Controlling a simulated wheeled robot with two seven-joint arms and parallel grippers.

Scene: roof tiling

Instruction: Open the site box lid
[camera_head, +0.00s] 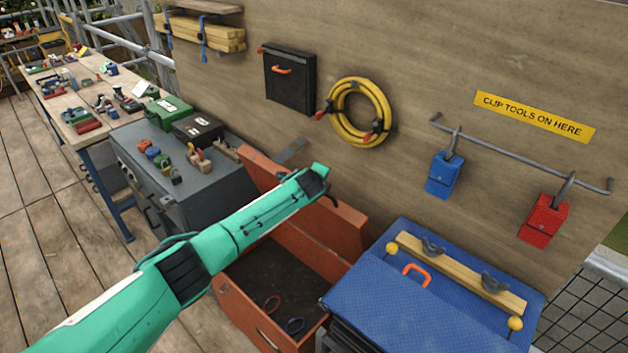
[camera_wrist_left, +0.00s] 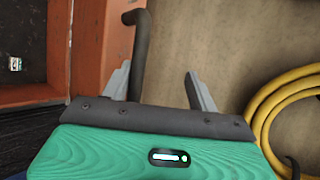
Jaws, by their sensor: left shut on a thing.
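The orange-red site box (camera_head: 262,312) stands below the wall with its dark inside showing. Its lid (camera_head: 343,224) is raised and stands tilted back near the wall; it also shows at the left of the left wrist view (camera_wrist_left: 92,50). My left gripper (camera_head: 322,183) is at the raised lid's upper side. The exact contact is hidden. My right gripper is in neither view.
A blue-topped box (camera_head: 400,312) with a plank stands right of the site box. A grey cabinet (camera_head: 215,190) with cases and tools stands left. A yellow hose coil (camera_head: 358,112), a black wall case (camera_head: 290,78) and blue and red pouches hang on the wall.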

